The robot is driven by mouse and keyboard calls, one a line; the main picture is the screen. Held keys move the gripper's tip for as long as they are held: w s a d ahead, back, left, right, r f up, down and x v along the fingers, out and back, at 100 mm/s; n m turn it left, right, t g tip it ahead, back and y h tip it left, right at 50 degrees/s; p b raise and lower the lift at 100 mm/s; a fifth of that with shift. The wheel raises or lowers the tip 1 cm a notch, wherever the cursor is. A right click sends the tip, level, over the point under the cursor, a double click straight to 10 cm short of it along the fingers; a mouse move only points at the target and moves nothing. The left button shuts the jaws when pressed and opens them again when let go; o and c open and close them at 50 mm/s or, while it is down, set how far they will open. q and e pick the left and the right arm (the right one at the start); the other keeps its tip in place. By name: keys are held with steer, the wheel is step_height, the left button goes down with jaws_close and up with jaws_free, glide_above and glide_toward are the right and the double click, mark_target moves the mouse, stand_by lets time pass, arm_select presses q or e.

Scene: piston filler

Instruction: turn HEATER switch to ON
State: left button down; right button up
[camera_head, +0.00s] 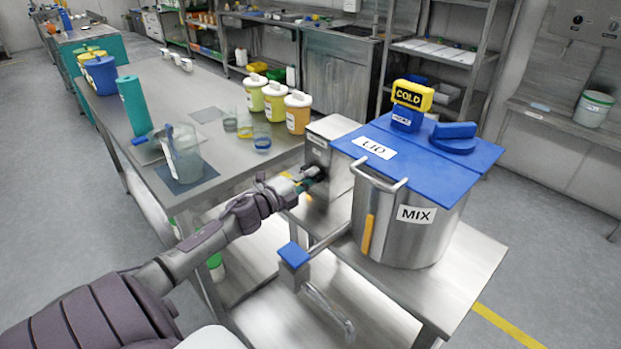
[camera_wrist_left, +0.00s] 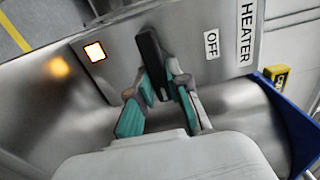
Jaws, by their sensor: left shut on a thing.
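The HEATER switch is a black handle (camera_wrist_left: 152,58) on a metal control box (camera_head: 333,146) beside the MIX pot (camera_head: 404,225). The panel carries a HEATER label (camera_wrist_left: 246,30) and an OFF label (camera_wrist_left: 211,44); no ON label shows. A square indicator lamp (camera_wrist_left: 95,51) on the panel glows warm white. My left gripper (camera_head: 315,174) is at the front of the box. In the left wrist view, its teal-padded fingers (camera_wrist_left: 163,90) are shut on the black handle, one on each side. In the head view, the gripper hides most of the switch. My right gripper is not in view.
The long table (camera_head: 190,92) to the left holds jars, beakers and a pitcher (camera_head: 183,152).

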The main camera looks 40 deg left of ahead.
arm_select(q)
steer(key=shift+f, duration=0.1)
steer(key=c, duration=1.1)
jaws_free()
steer(key=shift+s, duration=0.15)
steer(key=s, duration=0.7)
steer(key=s+a, duration=0.1)
steer(key=s, duration=0.3)
steer(key=shift+s, duration=0.35)
